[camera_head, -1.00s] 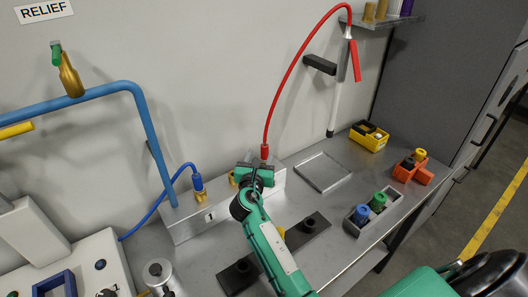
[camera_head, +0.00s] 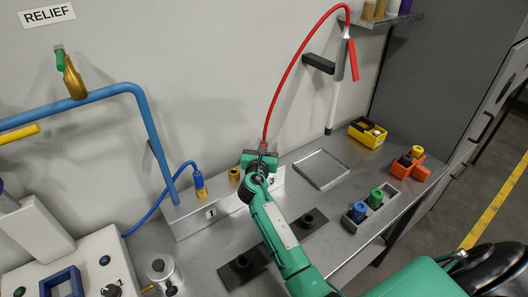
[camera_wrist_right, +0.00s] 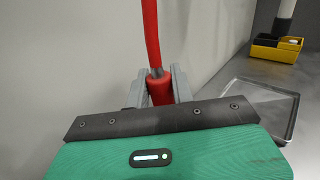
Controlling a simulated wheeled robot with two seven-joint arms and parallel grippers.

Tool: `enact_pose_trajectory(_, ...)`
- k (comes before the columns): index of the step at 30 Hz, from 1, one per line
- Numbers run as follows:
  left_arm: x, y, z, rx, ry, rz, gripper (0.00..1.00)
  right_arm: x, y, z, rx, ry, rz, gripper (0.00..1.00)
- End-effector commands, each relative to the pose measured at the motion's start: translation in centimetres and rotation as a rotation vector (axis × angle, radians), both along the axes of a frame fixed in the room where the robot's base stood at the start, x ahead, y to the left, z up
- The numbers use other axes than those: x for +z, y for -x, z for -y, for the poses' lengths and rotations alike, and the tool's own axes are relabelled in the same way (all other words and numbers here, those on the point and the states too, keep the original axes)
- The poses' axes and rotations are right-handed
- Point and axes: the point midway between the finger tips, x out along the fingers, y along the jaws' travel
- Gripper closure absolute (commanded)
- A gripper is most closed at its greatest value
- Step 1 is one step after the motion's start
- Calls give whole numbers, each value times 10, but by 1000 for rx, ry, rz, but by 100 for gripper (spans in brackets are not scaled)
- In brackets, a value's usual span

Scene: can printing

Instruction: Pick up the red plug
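The red plug (camera_head: 264,147) is at the lower end of a red hose (camera_head: 290,78), above the grey numbered block (camera_head: 196,222). My right gripper (camera_head: 262,160) is at the plug from the front. In the right wrist view the plug (camera_wrist_right: 160,89) is between the two grey fingers (camera_wrist_right: 160,92), which appear to press on both its sides. The plug's lower end is hidden behind the gripper body, so I cannot tell whether it is seated in the block. My left gripper is not in view.
A blue plug (camera_head: 199,181) on a blue hose and a gold fitting (camera_head: 234,174) are on the block to the left. A flat grey tray (camera_head: 321,169), a yellow bin (camera_head: 368,132) and a rack (camera_head: 356,228) with blue and green plugs are to the right.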

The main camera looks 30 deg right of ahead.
Motion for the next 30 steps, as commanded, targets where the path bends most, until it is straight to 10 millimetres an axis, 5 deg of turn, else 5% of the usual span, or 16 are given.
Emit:
enact_pose_trajectory(10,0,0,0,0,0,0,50,2,0,0,0,-1,1,100)
enact_pose_trajectory(16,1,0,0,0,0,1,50,20,0,0,-1,-1,3,100)
enact_pose_trajectory(30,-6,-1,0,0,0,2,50,128,0,0,0,0,7,100)
